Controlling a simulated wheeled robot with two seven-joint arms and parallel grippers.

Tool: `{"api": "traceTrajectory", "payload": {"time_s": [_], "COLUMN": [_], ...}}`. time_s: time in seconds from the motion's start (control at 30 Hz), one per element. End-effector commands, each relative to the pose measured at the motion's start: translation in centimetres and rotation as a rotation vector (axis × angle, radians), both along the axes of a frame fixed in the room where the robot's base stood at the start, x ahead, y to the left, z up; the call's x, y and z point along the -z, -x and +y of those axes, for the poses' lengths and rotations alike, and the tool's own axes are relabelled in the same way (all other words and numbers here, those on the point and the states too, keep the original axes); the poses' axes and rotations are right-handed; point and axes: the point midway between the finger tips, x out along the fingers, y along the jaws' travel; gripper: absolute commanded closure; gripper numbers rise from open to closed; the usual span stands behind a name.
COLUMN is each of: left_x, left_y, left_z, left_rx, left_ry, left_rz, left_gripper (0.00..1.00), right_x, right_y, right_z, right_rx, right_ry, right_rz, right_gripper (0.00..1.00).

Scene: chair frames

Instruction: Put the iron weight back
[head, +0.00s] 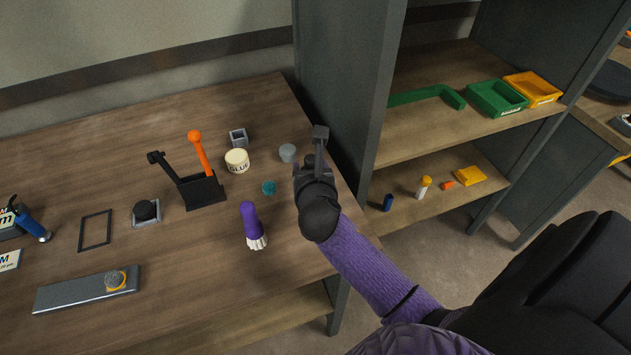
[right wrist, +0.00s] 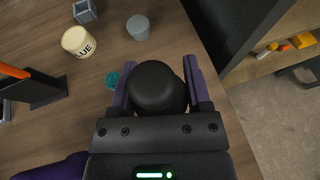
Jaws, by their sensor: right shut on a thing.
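My right gripper (head: 316,182) hangs over the right part of the wooden workbench, pointing down. In the right wrist view the right gripper (right wrist: 157,85) is shut on a black, round-topped thing (right wrist: 155,88), which looks like the iron weight. It sits between the two purple fingers. In the head view the gripper and wrist hide it, and I cannot tell whether it touches the bench. Another black round-topped piece (head: 146,209) stands on a small grey square base. An empty dark rectangular frame (head: 95,231) lies to its left. My left gripper is not in view.
Near the gripper are a grey cup (head: 287,152), glue pot (head: 237,161), teal piece (head: 268,187) and purple-handled brush (head: 250,222). A black holder (head: 201,191) with an orange-topped lever stands further left. The shelf unit's grey side panel (head: 345,85) rises close right.

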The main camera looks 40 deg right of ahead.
Motion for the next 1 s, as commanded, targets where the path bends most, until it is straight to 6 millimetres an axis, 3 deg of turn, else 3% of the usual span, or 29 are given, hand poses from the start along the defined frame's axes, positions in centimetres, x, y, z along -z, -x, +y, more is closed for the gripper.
{"api": "traceTrajectory", "payload": {"time_s": [0.03, 0.1, 0.27, 0.4, 0.77, 0.8, 0.93, 1.0], "left_x": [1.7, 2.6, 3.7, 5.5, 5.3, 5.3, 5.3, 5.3], "left_y": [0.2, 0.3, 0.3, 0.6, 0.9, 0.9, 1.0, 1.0], "left_z": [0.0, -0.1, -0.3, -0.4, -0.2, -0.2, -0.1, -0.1], "left_rx": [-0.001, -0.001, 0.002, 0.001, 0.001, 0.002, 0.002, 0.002], "left_ry": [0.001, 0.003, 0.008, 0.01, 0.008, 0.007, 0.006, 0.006], "left_rz": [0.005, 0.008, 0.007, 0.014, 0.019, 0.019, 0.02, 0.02], "left_gripper": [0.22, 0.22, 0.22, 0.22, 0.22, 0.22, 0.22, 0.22], "right_x": [2.4, 3.9, 5.8, 8.5, 8.6, 8.5, 8.5, 8.5], "right_y": [0.0, 0.0, 0.0, 0.0, 0.0, 0.0, 0.0, 0.0], "right_z": [0.1, 0.1, 0.1, 0.1, 0.1, 0.1, 0.1, 0.1], "right_rx": [0.0, 0.0, 0.0, -0.001, -0.002, -0.002, -0.001, -0.001], "right_ry": [-0.003, -0.003, -0.002, -0.002, 0.001, 0.0, 0.0, 0.0], "right_rz": [0.005, 0.004, 0.002, 0.003, 0.001, 0.002, 0.001, 0.001], "right_gripper": [1.0, 1.0, 1.0, 1.0, 1.0, 0.29, 0.03, 0.03]}}
